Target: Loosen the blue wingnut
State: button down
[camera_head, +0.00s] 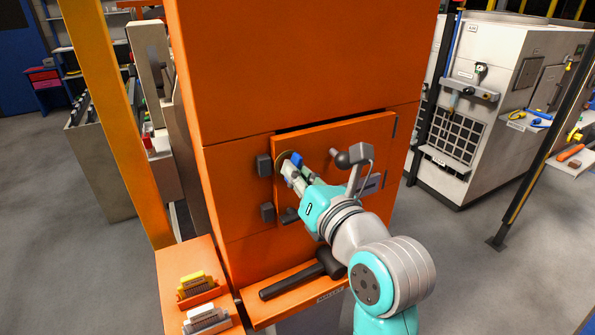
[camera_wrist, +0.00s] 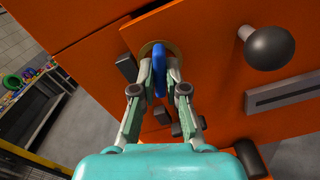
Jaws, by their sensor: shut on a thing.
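The blue wingnut (camera_wrist: 159,62) sits on a round brass-coloured disc (camera_wrist: 172,48) on the orange panel. My gripper (camera_wrist: 159,78) has a finger on each side of the wingnut and is shut on it. In the head view the wingnut (camera_head: 297,159) shows as a small blue piece at the panel's left side, and my gripper (camera_head: 292,168) reaches it from the lower right. The fingers hide part of the wingnut and disc.
A dark ball knob (camera_wrist: 269,48) sticks out right of the wingnut. Dark blocks (camera_head: 264,166) sit at the panel's left edge. A black-handled tool (camera_head: 295,283) lies on the orange ledge below.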

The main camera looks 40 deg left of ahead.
jog(key=c, duration=1.2)
grip_release()
jog(key=shift+d, duration=0.15)
jog(key=shift+v, duration=1.2)
jog(key=shift+s, duration=0.1)
jog(key=shift+m, duration=0.9)
jog(key=shift+a, duration=0.2)
jog(key=shift+x, duration=1.2)
